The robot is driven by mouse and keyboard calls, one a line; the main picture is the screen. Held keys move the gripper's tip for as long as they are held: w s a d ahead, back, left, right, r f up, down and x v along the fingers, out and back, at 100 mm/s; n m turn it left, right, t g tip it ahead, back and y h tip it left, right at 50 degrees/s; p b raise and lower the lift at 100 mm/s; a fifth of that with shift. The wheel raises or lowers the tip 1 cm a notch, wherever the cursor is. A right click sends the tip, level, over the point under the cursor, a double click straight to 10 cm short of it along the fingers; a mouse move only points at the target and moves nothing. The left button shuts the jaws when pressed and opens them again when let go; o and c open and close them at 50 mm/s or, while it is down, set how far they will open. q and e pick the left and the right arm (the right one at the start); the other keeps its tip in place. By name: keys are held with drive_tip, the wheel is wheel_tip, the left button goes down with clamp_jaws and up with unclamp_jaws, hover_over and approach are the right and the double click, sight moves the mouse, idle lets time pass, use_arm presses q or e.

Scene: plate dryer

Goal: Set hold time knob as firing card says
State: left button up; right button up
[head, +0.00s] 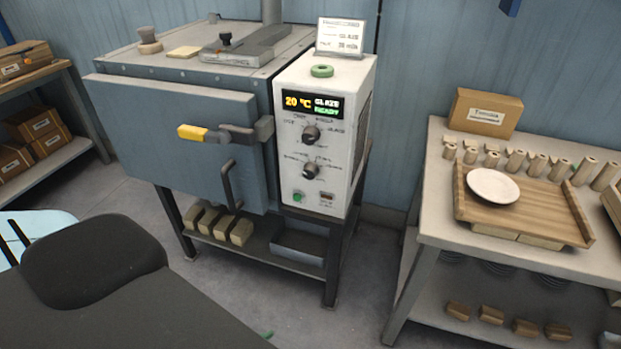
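The white kiln control box (287,160) stands right of the kiln. Its display (313,105) reads 20 °C, GLAZE, READY. Below it are two dark round knobs: an upper knob (311,134) and a lower knob (311,171), each ringed by small labels. The lower labels are too small to read, so I cannot surely tell which is the hold time knob or its exact setting. The firing card (340,38) stands on the box; it shows GLAZE and a lower line that looks like 30 min. Neither gripper is in view.
The kiln door (170,140) is shut, with a yellow-tipped latch (205,133) and a dark handle (229,185) sticking out. A green button (299,197) sits low on the box. A table (440,215) with a plate (493,186) stands right. Floor between is clear.

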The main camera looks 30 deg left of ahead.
use_arm(q)
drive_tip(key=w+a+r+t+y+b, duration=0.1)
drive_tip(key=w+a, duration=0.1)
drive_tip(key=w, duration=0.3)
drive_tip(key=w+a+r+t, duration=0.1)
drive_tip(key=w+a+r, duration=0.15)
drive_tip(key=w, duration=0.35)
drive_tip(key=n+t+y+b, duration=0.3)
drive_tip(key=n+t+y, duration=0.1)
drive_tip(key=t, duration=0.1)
approach(308, 175)
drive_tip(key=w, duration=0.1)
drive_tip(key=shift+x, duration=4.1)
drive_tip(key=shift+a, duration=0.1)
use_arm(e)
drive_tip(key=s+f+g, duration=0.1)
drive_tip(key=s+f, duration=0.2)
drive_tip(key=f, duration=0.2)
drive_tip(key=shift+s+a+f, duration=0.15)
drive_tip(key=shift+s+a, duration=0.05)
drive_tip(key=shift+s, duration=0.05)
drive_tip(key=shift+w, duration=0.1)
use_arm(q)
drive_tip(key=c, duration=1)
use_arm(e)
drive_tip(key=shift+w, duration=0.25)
